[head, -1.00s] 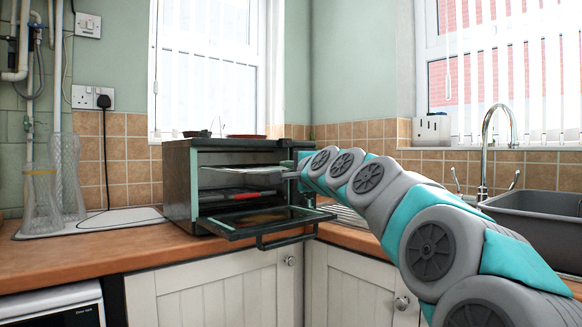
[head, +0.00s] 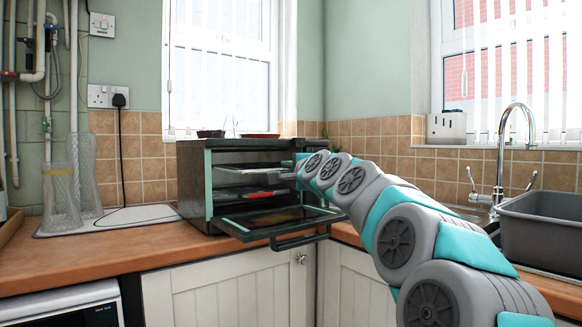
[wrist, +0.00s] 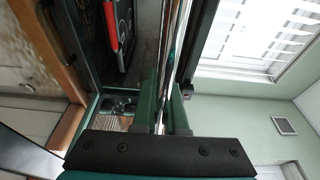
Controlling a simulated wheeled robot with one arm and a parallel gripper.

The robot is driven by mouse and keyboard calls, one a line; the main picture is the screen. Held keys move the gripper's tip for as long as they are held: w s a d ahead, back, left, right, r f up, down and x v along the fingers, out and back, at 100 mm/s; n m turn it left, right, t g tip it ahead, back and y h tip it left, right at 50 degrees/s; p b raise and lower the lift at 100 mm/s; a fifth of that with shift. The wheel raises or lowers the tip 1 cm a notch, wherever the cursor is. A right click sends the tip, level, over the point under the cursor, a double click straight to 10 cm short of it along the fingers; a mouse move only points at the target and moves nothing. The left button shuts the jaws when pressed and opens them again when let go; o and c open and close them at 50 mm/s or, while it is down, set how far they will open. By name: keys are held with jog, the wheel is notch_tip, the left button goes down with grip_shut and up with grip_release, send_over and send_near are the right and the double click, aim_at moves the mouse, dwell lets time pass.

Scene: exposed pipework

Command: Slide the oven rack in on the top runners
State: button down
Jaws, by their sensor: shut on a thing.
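The toaster oven (head: 192,188) stands on the counter with its glass door (head: 285,222) folded down. The oven rack (head: 240,170) is a thin pale grid at the upper level, at least partly inside the cavity. In the wrist view it shows edge-on as thin metal bars (wrist: 178,60). My gripper (wrist: 163,122) has its green fingers shut on the rack's near edge. In the head view my gripper (head: 290,175) is at the right side of the oven mouth, mostly hidden by my arm. Whether the rack sits on the top runners cannot be told.
A red-edged item (head: 262,193) lies lower inside the oven, below the rack; it also shows in the wrist view (wrist: 110,28). Small dishes (head: 260,136) sit on the oven top.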

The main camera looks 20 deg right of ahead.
jog(key=shift+w+a+r+p, duration=0.1)
jog(key=shift+w+a+p, duration=0.3)
jog(key=shift+w, duration=0.6)
jog(key=shift+w+a+f+p, duration=0.1)
jog(key=shift+w+a+p, duration=0.3)
jog(key=shift+w, duration=0.55)
jog(key=shift+w+a+r+p, duration=0.1)
jog(key=shift+w+a+p, duration=0.25)
jog(key=shift+w, duration=1.15)
jog(key=shift+w+a, duration=0.25)
jog(key=shift+w, duration=0.3)
jog(key=shift+w+a+f, duration=0.2)
jog(key=shift+w+a, duration=0.05)
jog(key=shift+w, duration=0.45)
jog(key=shift+w+a+r, duration=0.2)
jog(key=shift+w, duration=0.4)
jog(key=shift+w+a+f, duration=0.15)
jog(key=shift+w+a, duration=0.1)
jog(key=shift+w, duration=0.45)
jog(key=shift+w+a, duration=0.15)
jog(key=shift+w, duration=0.25)
jog(key=shift+w+a, duration=0.15)
jog(key=shift+w, duration=0.25)
jog(key=shift+w+a, duration=0.35)
jog(key=shift+w, duration=0.55)
jog(key=shift+w+a, duration=0.1)
jog(key=shift+w, duration=0.3)
jog(key=shift+w+a, duration=0.15)
jog(key=shift+w, duration=0.05)
